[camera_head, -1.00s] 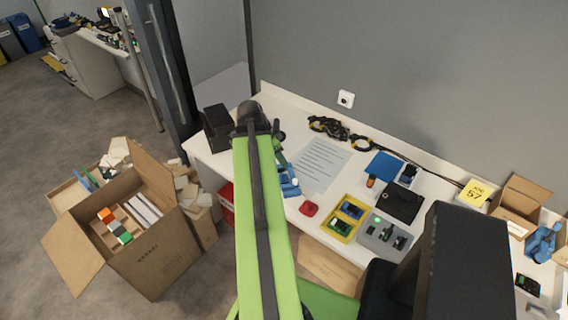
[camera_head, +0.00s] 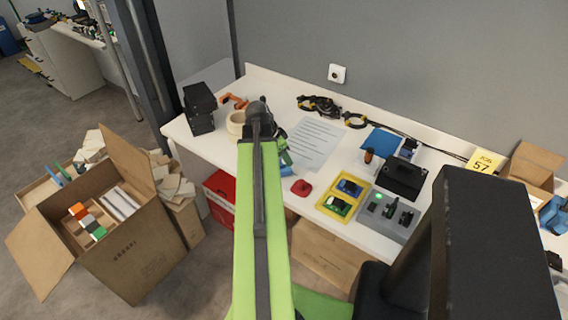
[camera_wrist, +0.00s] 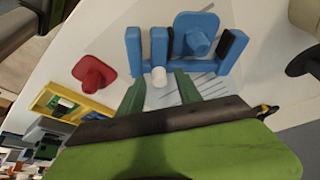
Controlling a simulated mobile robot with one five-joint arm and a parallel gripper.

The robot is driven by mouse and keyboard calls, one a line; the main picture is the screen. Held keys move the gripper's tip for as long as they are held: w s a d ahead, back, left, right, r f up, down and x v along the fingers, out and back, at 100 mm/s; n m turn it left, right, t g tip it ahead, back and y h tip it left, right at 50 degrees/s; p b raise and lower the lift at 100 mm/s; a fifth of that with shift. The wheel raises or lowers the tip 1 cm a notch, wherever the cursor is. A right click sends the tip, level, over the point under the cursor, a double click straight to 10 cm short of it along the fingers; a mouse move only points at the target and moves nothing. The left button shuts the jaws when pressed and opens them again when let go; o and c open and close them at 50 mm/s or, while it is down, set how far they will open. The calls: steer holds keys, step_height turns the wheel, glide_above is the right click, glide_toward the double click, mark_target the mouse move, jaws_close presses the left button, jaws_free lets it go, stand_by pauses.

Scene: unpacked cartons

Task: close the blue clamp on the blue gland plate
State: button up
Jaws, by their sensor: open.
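In the wrist view the blue clamp (camera_wrist: 133,48) is a bar with upright blocks and black pads. The blue gland plate (camera_wrist: 184,22), a rounded square with a round boss, lies between its uprights. One black pad is close to the plate's left side; contact is unclear. A white round end (camera_wrist: 158,76) sticks out of the clamp towards my gripper. My gripper (camera_wrist: 159,91) is open, its two green fingers just short of the white end and on either side of it, with nothing held. In the head view my arm mostly hides the clamp; a blue part (camera_head: 286,170) shows beside it.
A red knobbed piece (camera_head: 301,187) and a yellow tray (camera_head: 337,214) lie right of the clamp in the head view. A grey tray (camera_head: 398,236) and black box (camera_head: 402,177) stand beyond them. A white paper (camera_head: 317,142) lies flat behind. Open cartons (camera_head: 150,270) stand on the floor.

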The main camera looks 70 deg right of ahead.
jaws_close()
stand_by(0.3)
stand_by(1.2)
